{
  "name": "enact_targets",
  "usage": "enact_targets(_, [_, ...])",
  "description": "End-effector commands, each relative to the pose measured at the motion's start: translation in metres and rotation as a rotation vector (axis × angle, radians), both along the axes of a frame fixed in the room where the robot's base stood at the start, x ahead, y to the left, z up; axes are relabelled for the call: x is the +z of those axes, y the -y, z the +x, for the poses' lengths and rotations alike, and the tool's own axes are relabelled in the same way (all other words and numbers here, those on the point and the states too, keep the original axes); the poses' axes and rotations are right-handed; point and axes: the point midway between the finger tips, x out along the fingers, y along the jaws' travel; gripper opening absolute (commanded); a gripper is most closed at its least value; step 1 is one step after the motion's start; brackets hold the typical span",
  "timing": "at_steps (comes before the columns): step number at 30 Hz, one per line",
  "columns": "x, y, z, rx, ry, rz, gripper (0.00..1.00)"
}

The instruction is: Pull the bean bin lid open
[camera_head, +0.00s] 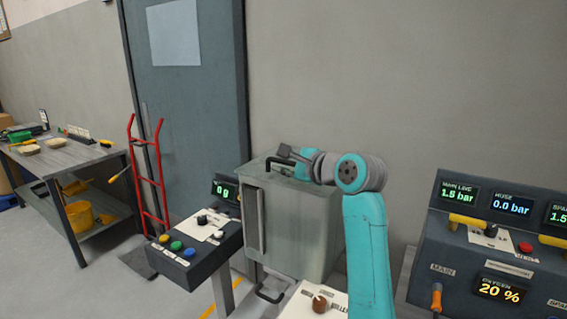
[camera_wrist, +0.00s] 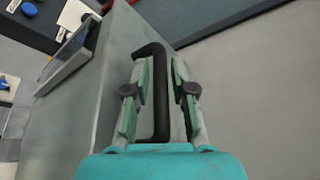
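The bean bin is a grey-green metal box (camera_head: 300,222) in the middle of the head view. Its lid (camera_head: 252,172) lies flat and closed on top. A black loop handle (camera_head: 281,161) stands on the lid. In the wrist view the black handle (camera_wrist: 162,105) runs between my two fingers. My gripper (camera_wrist: 160,68) straddles the handle bar, with a finger close on each side. Whether the pads press on the bar is not clear. In the head view my gripper (camera_head: 288,153) is at the handle, above the lid, partly hidden by my own wrist.
A button console (camera_head: 190,248) with a display reading 0 g stands left of the bin. A gauge panel (camera_head: 490,245) is at the right. A wall and door are behind. A red hand truck (camera_head: 150,185) and a workbench (camera_head: 70,158) are further left.

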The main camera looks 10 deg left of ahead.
Motion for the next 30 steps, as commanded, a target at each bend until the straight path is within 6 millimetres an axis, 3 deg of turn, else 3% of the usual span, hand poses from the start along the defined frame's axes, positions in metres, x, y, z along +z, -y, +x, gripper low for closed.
enact_targets(5, [0.000,0.000,0.000,0.000,0.000,0.000,0.25])
enact_targets(9, [0.000,0.000,0.000,0.000,0.000,0.000,0.00])
enact_targets(22, [0.006,0.001,0.001,-0.001,-0.022,0.008,0.00])
enact_targets(30, [0.036,0.004,0.009,-0.002,-0.149,0.056,0.00])
